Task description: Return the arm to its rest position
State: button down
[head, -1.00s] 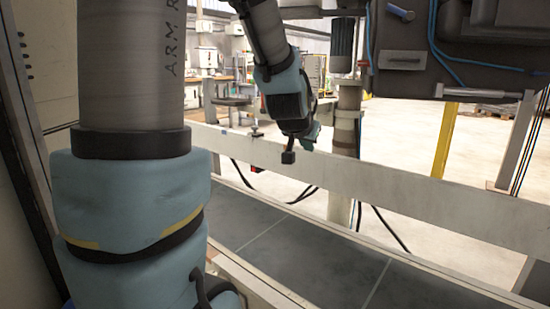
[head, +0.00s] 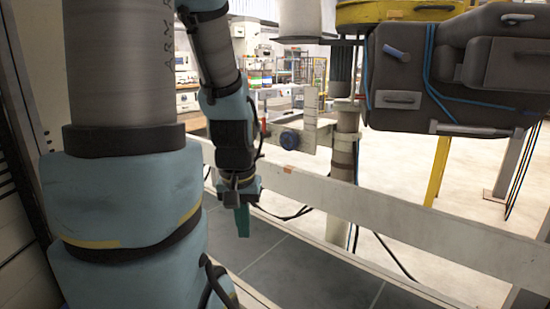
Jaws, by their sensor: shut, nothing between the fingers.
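My arm shows at the left in the head view, with its thick blue and grey links close to the camera. Its forearm comes down from the top, and the wrist hangs below it over the grey panelled floor strip. My gripper (head: 242,222) is at the end of the wrist, pointing down, with green-teal fingertips. It is shut and empty, and it appears clear of the pale rail beside it, though the exact gap is hard to judge. The gap between the fingers is too small to see.
A long pale rail (head: 400,215) runs across, right of my gripper. Beyond it stand a grey post (head: 342,170), a yellow post (head: 438,170) and a dark machine housing (head: 460,75) with blue hoses. Black cables (head: 395,258) hang near the rail. Open pale floor lies behind.

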notch_tip(320, 180, up, 14)
jog(key=p, duration=1.2)
jog(key=shift+r, duration=0.2)
